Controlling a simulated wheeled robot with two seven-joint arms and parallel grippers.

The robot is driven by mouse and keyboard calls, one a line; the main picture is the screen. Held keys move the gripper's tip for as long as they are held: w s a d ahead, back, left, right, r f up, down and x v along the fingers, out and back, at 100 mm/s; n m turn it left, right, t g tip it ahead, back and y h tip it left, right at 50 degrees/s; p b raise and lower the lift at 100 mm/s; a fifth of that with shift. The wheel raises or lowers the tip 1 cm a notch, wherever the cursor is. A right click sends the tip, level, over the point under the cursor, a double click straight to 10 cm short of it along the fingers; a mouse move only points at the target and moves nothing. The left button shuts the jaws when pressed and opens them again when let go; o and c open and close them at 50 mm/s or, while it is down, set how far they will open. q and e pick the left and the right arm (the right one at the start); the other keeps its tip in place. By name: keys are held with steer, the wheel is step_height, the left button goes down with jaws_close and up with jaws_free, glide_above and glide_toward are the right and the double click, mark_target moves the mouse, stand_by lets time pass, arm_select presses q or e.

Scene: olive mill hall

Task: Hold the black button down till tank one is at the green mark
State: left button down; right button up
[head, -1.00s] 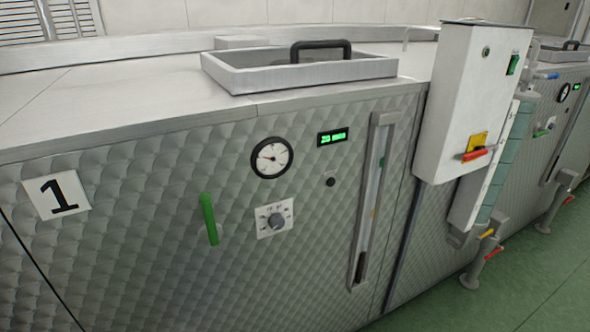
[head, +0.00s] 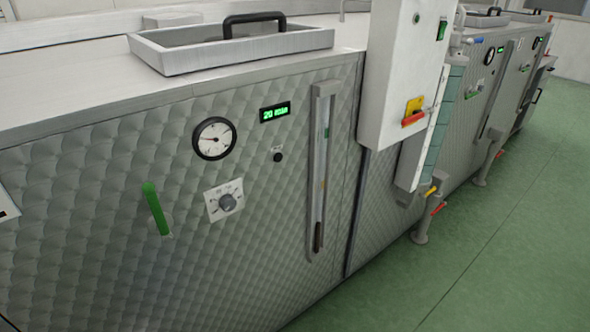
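The black button (head: 278,157) is a small round knob on the quilted steel front of tank one (head: 95,215), below a green-lit display (head: 275,112). To its right is a tall, narrow level gauge (head: 321,170) in a steel frame. A green mark (head: 327,132) shows near the gauge's upper part. A dark column stands low in the gauge, near its bottom, well below the green mark. The plate with the tank's number is cut off at the left edge. Neither of my grippers is in view.
A white control box (head: 405,75) with a red and yellow switch juts out at right. Green floor (head: 510,220) is clear at right.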

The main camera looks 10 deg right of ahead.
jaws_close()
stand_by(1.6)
